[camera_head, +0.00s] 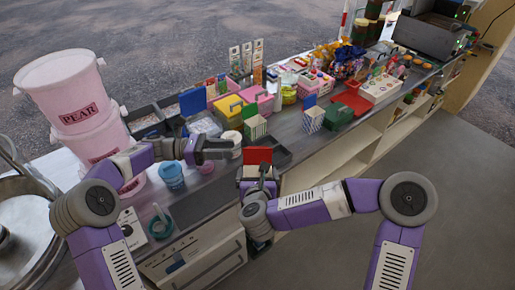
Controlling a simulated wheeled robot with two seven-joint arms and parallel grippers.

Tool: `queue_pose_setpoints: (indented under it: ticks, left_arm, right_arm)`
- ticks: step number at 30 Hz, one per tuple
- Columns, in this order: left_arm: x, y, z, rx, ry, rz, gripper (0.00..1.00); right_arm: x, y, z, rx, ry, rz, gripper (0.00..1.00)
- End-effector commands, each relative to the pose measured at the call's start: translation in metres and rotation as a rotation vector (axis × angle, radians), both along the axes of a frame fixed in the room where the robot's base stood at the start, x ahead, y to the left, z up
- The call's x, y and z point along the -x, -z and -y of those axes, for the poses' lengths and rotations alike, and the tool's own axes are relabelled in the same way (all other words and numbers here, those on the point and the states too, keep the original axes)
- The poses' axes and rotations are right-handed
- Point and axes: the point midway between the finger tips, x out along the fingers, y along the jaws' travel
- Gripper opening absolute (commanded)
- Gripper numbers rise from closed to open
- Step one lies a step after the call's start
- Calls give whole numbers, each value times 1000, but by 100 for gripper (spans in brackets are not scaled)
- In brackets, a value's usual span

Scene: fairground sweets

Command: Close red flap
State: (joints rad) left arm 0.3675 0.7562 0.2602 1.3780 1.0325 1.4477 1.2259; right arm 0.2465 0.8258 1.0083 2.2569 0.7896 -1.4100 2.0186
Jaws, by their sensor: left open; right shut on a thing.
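The red flap (258,155) stands raised at the back of a small box (241,171) at the counter's front edge. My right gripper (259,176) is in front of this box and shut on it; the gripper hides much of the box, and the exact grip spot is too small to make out. My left gripper (231,149) is open, to the left of the flap and a little higher in the picture, apart from it. It is close to a pale round tub (232,137).
A dark tray (283,157) lies just right of the flap. Stacked pink buckets (75,100) and a blue cup (171,176) are at left. Grey floor is free at right.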

Motion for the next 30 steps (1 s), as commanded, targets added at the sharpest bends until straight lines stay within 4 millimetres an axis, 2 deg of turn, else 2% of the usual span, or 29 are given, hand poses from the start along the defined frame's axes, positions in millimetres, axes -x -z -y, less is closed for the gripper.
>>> queue_pose_setpoints:
  ticks: [3,9,15,20,27,30]
  left_arm:
    - [1,0,27,0,6,0,40]
    - [1,0,66,-1,4,1,40]
    - [0,1,91,-3,2,1,40]
    - [0,1,98,-2,0,0,40]
    - [0,1,99,-2,0,1,40]
    - [0,1,99,-2,0,1,27]
  right_arm:
    - [0,0,0,0,0,1,66]
    - [0,0,0,0,0,1,66]
    - [0,0,0,0,0,1,66]
    - [0,0,0,0,0,1,66]
    - [0,0,0,0,0,1,66]
    - [0,0,0,0,0,1,66]
